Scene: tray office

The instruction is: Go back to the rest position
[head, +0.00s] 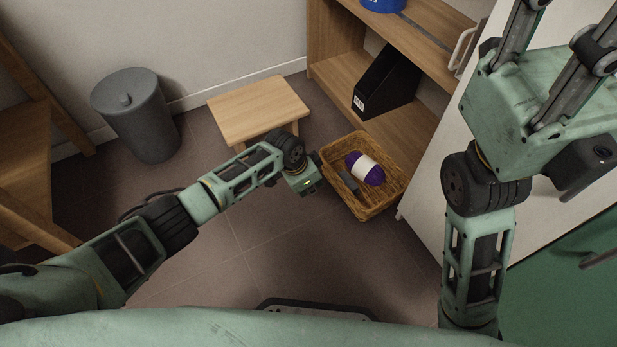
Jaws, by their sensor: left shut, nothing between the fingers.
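My left arm reaches in from the left, and its gripper (304,182) is beside the left edge of the wicker basket (372,211). The left gripper is shut and holds nothing; its fingertips are mostly hidden behind its own body. My right arm rises at the right, with its gripper (560,50) large and close to the camera. Its finger links run up out of the top of the picture, so the fingertips are hidden and I see nothing held.
The basket holds a purple item with a white band (366,170) and a dark grey item (348,182). A wooden stool (258,108), a grey bin (137,115) and a shelf (340,68) with a black file holder (387,83) stand behind. A white surface (432,165) lies near my right arm.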

